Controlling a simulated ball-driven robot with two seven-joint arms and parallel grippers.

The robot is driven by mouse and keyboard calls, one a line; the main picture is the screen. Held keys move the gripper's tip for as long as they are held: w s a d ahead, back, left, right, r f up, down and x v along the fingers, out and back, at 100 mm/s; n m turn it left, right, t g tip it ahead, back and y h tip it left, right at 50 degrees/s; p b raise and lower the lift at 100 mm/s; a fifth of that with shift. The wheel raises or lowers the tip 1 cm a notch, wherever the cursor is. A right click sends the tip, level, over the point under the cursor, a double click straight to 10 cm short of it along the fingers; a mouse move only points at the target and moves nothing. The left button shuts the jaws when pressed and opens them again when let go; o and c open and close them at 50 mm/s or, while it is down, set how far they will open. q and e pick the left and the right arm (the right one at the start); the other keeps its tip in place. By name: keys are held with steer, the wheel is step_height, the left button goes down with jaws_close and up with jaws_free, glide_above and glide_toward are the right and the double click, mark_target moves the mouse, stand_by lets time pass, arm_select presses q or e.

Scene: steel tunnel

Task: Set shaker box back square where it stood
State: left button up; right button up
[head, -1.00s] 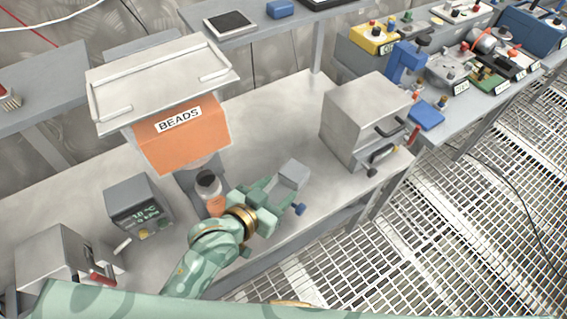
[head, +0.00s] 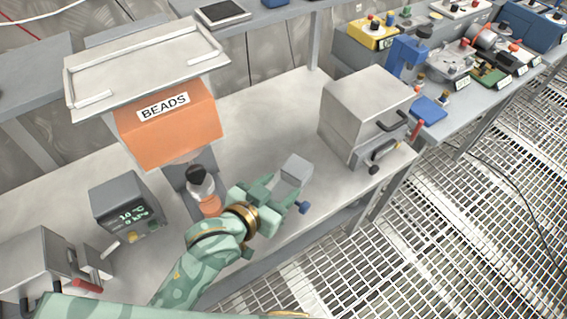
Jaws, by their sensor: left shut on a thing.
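A small plain grey box (head: 296,170), which I take to be the shaker box, is at the fingers of my left gripper (head: 272,189). The gripper is shut on it, over the front part of the steel bench (head: 262,125). The box looks slightly turned against the bench edge. I cannot tell whether its underside touches the bench; the green fingers hide its near lower side. A blue knob (head: 304,208) shows just below the box, close to the bench edge. My right gripper is not in view.
An orange BEADS hopper (head: 175,138) stands behind left, above a black-capped bottle (head: 198,181). A grey display unit (head: 122,205) is left. A larger grey box with a handle (head: 355,110) stands right. Bare bench lies behind the held box. Grating floor is beyond the front edge.

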mark_target(278, 173)
arm_select(q)
steer(key=w+f, duration=0.1)
steer(key=w, duration=0.1)
steer(key=w+f+b, duration=0.1)
steer(key=w, duration=0.2)
steer(key=shift+w+a+f+b, duration=0.25)
steer(key=shift+w+f+b, duration=0.05)
steer(key=shift+w+f, duration=0.1)
steer(key=w+f+b, duration=0.1)
steer(key=w+f, duration=0.1)
steer(key=w+f+b, duration=0.1)
steer(key=w+f, duration=0.1)
steer(key=f, duration=0.1)
steer(key=shift+a+b, duration=0.15)
steer(key=shift+b, duration=0.15)
steer(key=f+b, duration=0.1)
steer(key=f, duration=0.1)
steer(key=f+b, duration=0.1)
steer(key=f, duration=0.1)
steer(key=shift+w, duration=0.4)
steer(key=shift+r, duration=0.25)
steer(key=o, duration=1.4)
steer(key=shift+s+f, duration=0.1)
steer(key=shift+f, duration=0.1)
